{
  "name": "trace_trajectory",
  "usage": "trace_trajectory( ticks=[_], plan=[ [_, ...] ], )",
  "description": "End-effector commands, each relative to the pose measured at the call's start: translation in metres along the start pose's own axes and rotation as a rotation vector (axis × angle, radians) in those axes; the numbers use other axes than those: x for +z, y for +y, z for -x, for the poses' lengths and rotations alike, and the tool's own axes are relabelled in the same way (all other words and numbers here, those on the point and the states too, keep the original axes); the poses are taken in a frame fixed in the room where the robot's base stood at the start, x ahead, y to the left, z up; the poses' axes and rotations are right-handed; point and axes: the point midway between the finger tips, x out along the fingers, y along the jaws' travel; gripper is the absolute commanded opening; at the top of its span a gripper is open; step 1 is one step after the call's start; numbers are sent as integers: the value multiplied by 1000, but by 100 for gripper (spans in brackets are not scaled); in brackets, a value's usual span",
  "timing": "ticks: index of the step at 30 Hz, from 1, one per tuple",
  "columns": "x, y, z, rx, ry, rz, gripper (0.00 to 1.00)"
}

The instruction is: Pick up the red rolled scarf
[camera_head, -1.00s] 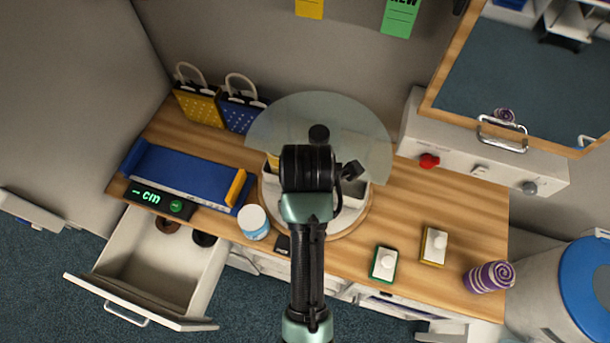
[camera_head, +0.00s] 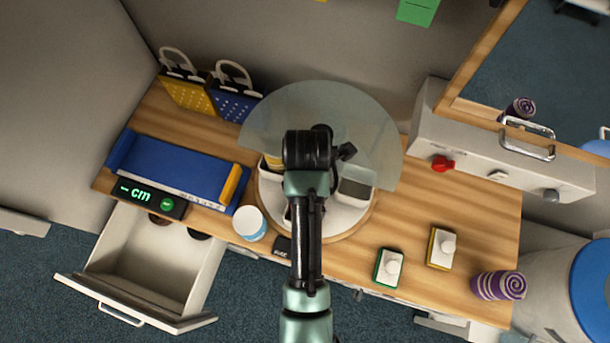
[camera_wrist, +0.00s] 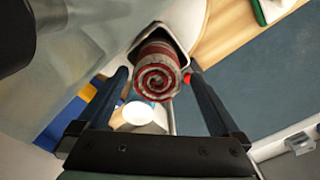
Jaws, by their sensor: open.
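The red rolled scarf (camera_wrist: 158,82) has a red and pale spiral end, which faces the camera in the wrist view. It sits in a pale compartment, between the two dark fingers of my gripper (camera_wrist: 158,73). My gripper is open, with a finger on either side of the roll. I cannot tell whether they touch it. In the head view my arm hides the scarf and the fingertips, over the round tray (camera_head: 366,216) with white bins.
A white tub (camera_head: 250,223), a blue measuring board (camera_head: 180,165), sponges (camera_head: 389,267) and a purple rolled scarf (camera_head: 498,286) are on the wooden counter (camera_head: 455,205). A drawer (camera_head: 150,265) hangs open at left.

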Motion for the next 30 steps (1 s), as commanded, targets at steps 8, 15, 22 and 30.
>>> trace_trajectory(
  ticks=[8, 15, 22, 30],
  plan=[
    [-2, 2, -22, -4, 2, 0, 100],
    [-2, 3, -51, -2, 1, 0, 100],
    [-2, 3, -55, 0, 0, 0, 100],
    [-2, 3, -54, 0, 0, 0, 62]
  ],
)
